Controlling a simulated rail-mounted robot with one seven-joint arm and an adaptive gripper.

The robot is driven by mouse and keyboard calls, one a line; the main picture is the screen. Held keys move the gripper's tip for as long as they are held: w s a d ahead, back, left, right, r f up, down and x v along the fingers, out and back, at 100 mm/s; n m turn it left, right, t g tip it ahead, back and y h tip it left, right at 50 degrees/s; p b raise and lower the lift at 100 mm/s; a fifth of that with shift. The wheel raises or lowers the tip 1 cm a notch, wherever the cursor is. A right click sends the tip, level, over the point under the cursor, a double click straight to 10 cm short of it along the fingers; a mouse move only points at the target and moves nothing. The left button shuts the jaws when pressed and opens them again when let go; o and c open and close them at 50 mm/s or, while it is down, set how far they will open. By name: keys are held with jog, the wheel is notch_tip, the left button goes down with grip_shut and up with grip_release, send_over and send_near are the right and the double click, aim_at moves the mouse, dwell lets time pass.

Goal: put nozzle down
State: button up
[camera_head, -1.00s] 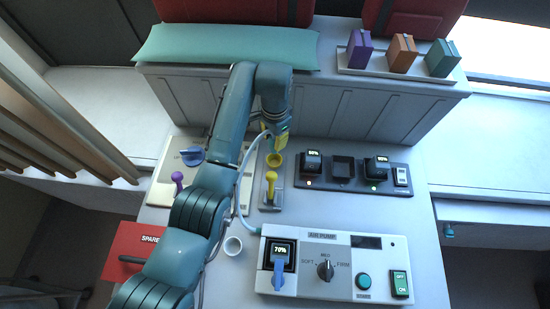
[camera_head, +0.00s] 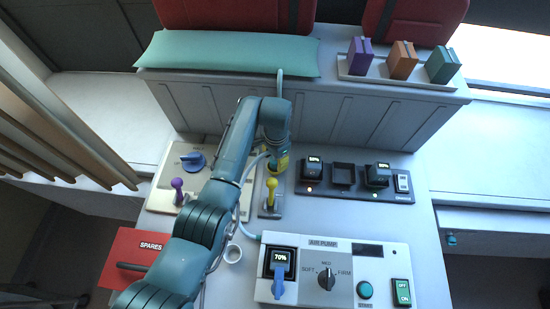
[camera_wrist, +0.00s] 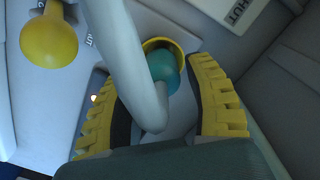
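The teal nozzle (camera_wrist: 163,70) sits at the mouth of a yellow cup-shaped holder (camera_wrist: 158,43) in the wrist view, with its pale hose (camera_wrist: 125,60) curving up from it. How deep it sits is hidden. My gripper (camera_wrist: 165,100) has its yellow-and-black fingers spread on both sides of the nozzle, with gaps visible between pads and nozzle. In the head view, my gripper (camera_head: 281,159) is low over the holder behind the yellow lever, hiding the nozzle. A loop of hose (camera_head: 280,86) rises behind my wrist.
The yellow lever (camera_head: 271,193) stands just in front of the holder; its knob (camera_wrist: 48,42) is close in the wrist view. A purple lever (camera_head: 178,189) is left, a charger dock (camera_head: 343,177) right, the air pump panel (camera_head: 335,270) in front.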

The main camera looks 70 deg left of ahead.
notch_tip(320, 180, up, 13)
jog(key=shift+w+a+f, duration=0.1)
jog(key=shift+f, duration=0.1)
dwell(0.4)
